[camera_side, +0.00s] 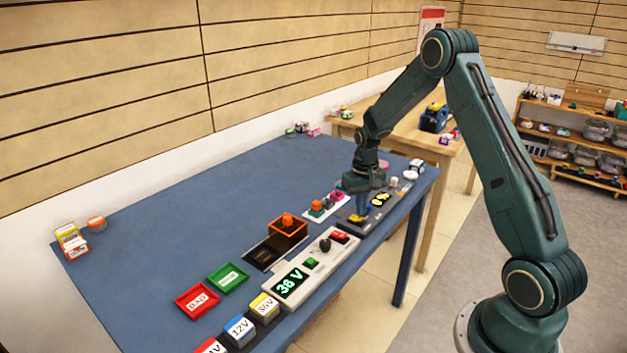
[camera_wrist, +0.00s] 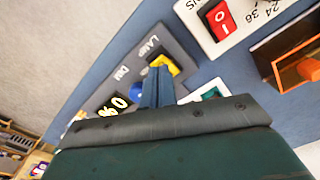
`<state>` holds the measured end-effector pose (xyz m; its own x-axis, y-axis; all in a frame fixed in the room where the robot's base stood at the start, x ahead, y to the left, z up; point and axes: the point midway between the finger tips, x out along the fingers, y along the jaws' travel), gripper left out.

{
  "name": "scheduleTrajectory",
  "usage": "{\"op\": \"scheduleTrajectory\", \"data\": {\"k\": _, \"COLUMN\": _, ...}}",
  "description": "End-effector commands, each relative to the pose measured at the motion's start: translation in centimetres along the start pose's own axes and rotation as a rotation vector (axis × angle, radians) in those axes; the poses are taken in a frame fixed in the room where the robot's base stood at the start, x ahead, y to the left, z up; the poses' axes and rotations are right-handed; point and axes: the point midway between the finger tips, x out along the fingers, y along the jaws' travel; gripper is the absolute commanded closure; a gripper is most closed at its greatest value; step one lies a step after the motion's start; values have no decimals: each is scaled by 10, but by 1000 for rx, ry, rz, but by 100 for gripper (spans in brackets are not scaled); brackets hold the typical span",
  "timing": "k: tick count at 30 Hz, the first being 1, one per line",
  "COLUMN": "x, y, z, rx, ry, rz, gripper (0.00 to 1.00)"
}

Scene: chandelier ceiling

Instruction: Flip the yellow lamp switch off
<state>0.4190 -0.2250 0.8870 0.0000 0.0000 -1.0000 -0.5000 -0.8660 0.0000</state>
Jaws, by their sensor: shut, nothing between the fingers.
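The yellow lamp switch (camera_wrist: 168,63) sits on a dark grey panel (camera_wrist: 180,40) marked LAMP and DIM in the wrist view. In the side view the yellow switch (camera_side: 355,219) shows low on the panel, just below my fingertips. My gripper (camera_side: 361,208) points down over the panel with its blue fingers closed together and empty. In the wrist view the fingertips (camera_wrist: 157,72) overlap the left part of the switch and hide some of it. I cannot tell whether they touch it.
A white panel with a red switch (camera_wrist: 221,18) stands beside the lamp panel. An orange block sits in an orange-rimmed tray (camera_side: 289,231). The power unit (camera_side: 292,283) shows 36 V. Red (camera_side: 197,300) and green (camera_side: 228,278) trays lie nearer. The table's far left is mostly clear.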

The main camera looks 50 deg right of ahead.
Motion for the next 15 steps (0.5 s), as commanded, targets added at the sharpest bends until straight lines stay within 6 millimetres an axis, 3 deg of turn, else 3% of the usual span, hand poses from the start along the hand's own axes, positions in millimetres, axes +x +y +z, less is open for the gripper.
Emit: {"op": "scheduleTrajectory", "data": {"k": 15, "x": 4, "y": 0, "z": 0, "rx": 0, "ry": -1, "rz": 0, "gripper": 100}}
